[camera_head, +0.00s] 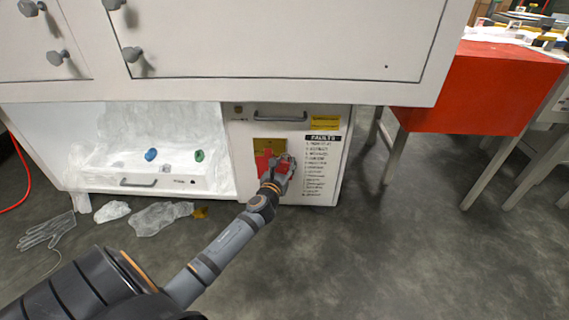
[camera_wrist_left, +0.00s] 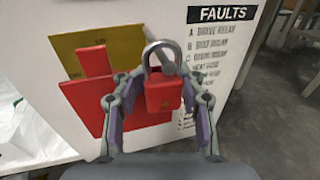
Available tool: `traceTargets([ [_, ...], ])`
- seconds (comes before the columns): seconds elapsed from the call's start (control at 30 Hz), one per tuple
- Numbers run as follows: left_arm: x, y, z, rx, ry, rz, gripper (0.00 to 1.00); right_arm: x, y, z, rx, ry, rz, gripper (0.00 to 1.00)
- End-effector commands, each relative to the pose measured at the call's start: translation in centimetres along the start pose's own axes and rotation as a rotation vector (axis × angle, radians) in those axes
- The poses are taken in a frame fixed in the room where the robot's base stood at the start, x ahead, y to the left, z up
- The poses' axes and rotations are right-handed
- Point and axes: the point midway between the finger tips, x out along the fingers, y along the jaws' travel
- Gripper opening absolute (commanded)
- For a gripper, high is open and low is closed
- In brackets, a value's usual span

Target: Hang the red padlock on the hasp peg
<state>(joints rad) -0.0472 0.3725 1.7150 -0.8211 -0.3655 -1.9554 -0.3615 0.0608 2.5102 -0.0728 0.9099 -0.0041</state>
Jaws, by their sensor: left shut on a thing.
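The red padlock (camera_wrist_left: 163,92) is between the fingers of my left gripper (camera_wrist_left: 160,112) in the left wrist view, with its grey shackle pointing up. My left gripper (camera_head: 278,172) is shut on it in front of the white cabinet front. A grey peg-like piece (camera_wrist_left: 168,62) shows behind and through the shackle opening; I cannot tell whether the shackle rests on it. In the head view the padlock is small and partly hidden by the gripper. My right gripper is not in view.
A white cabinet panel carries a FAULTS list (camera_head: 322,150), a brass plate (camera_head: 270,144) and red pieces (camera_wrist_left: 90,90). An open bay (camera_head: 160,125) with plastic film is at left. A glove (camera_head: 47,231) and crumpled film (camera_head: 158,217) lie on the floor. A red-sided table (camera_head: 470,92) stands right.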

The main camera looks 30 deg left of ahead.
Motion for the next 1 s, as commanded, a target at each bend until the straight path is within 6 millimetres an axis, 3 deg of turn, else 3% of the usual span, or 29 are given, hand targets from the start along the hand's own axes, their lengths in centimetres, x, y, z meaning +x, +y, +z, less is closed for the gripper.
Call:
traceTargets([
  [0.47, 0.0, -0.04, -0.1, -0.002, 0.001, -0.001, 0.0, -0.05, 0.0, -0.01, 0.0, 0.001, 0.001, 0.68],
  [0.5, 0.0, -0.04, -0.1, -0.002, 0.001, -0.001, 0.42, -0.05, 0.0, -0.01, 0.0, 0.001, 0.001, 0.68],
  [0.6, -0.02, -0.03, -0.11, -0.002, 0.001, -0.001, 0.56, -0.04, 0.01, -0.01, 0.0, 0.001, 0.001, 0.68],
  [0.7, -0.03, -0.03, -0.11, -0.002, 0.001, 0.0, 0.68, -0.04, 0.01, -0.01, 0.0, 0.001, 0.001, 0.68],
  [1.0, -0.17, -0.01, -0.15, -0.001, 0.002, 0.0, 0.68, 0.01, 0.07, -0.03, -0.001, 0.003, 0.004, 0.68],
])
